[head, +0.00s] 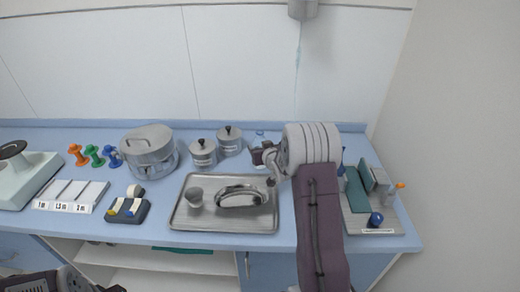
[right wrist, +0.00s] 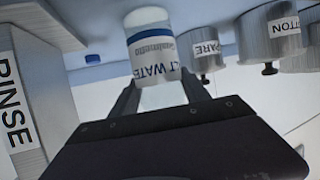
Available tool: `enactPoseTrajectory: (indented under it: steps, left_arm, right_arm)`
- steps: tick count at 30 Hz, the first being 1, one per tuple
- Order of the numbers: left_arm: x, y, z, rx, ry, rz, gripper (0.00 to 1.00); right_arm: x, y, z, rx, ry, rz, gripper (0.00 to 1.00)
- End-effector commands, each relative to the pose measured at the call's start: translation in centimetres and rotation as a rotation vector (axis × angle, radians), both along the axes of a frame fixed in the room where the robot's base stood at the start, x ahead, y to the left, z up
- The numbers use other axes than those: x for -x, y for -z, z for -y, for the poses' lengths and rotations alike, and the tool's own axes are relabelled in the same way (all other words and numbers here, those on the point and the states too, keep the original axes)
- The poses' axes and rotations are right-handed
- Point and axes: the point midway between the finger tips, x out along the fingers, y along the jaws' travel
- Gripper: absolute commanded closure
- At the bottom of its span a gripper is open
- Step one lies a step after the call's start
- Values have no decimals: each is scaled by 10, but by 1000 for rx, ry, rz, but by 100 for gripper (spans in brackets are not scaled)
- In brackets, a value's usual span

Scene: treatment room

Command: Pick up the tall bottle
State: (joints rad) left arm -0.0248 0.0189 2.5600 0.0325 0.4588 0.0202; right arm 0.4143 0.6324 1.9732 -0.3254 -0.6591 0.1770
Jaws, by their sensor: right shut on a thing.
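The tall bottle (right wrist: 150,45) is clear with a white label, partly readable as "WATER", in the right wrist view. My right gripper (right wrist: 160,92) is shut on it, with one finger on each side. In the head view the bottle (head: 259,138) shows only in part at the back of the counter, behind my right gripper (head: 266,157). I cannot tell whether its base touches the counter. A part of my left arm shows at the bottom left of the head view; its fingers cannot be made out.
Two lidded metal jars (head: 203,153) (head: 229,140) stand left of the bottle. A metal tray (head: 181,215) with a cup (head: 194,197) and a kidney dish (head: 241,197) lies in front. A container labelled "RINSE" (right wrist: 18,110) is close by. A loaded board (head: 390,240) is at right.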

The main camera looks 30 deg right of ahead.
Motion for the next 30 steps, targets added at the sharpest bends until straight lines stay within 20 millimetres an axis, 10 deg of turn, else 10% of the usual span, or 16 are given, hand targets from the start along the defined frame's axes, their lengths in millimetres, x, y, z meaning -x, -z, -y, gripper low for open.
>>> enactPoseTrajectory:
  steps: [30]
  left_arm:
    - [0, -37, 0, 0, 0, 0, 64]
  right_arm:
    - [0, -140, 0, 2, 0, 4, 97]
